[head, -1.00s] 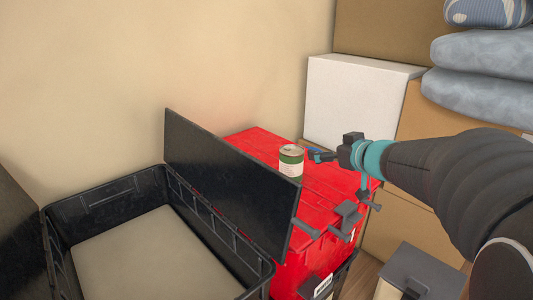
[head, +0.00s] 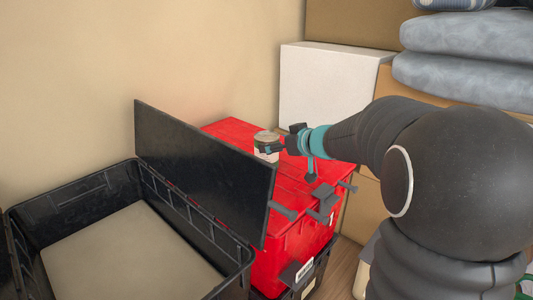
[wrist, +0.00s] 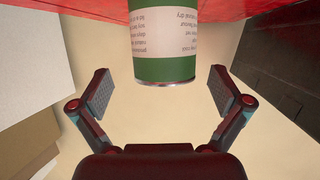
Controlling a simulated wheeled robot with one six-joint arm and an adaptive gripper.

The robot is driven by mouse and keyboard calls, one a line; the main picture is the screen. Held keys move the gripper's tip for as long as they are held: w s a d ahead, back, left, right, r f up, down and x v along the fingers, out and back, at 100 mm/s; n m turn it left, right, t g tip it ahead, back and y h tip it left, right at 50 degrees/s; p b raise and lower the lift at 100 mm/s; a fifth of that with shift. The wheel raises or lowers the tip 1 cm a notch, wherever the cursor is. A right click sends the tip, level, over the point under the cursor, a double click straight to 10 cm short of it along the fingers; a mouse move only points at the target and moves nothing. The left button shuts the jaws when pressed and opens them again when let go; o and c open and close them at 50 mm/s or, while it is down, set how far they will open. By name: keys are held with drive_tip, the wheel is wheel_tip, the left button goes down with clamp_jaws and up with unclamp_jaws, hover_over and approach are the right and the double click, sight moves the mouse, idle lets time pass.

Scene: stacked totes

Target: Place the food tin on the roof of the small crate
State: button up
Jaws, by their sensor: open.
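The food tin (head: 266,143), with a green and cream label, stands upright on the lid of the red crate (head: 285,188). It shows upside down in the wrist view (wrist: 163,40), top centre. My gripper (head: 276,148) is at the tin's right side in the head view and partly covers it. In the wrist view my gripper (wrist: 159,92) is open, its fingers spread left and right of the tin's line, with gaps on both sides. I cannot tell for sure which box is the small crate; a cream box (head: 366,266) at the lower right is mostly hidden by my arm.
An open black tote (head: 75,192) stands left of the red crate. Its raised black lid (head: 205,170) stands between them, close to the tin. A white box (head: 330,85) and folded grey cushions (head: 460,75) are behind. The wall is at the back left.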

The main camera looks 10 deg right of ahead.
drive_tip(key=b+x, duration=0.1)
drive_tip(key=x, duration=0.4)
drive_tip(key=shift+s+a+f+b, duration=0.15)
drive_tip(key=shift+s+f+b, duration=0.1)
drive_tip(key=shift+b, duration=0.1)
drive_tip(key=shift+r, duration=0.1)
drive_tip(key=c, duration=1.8)
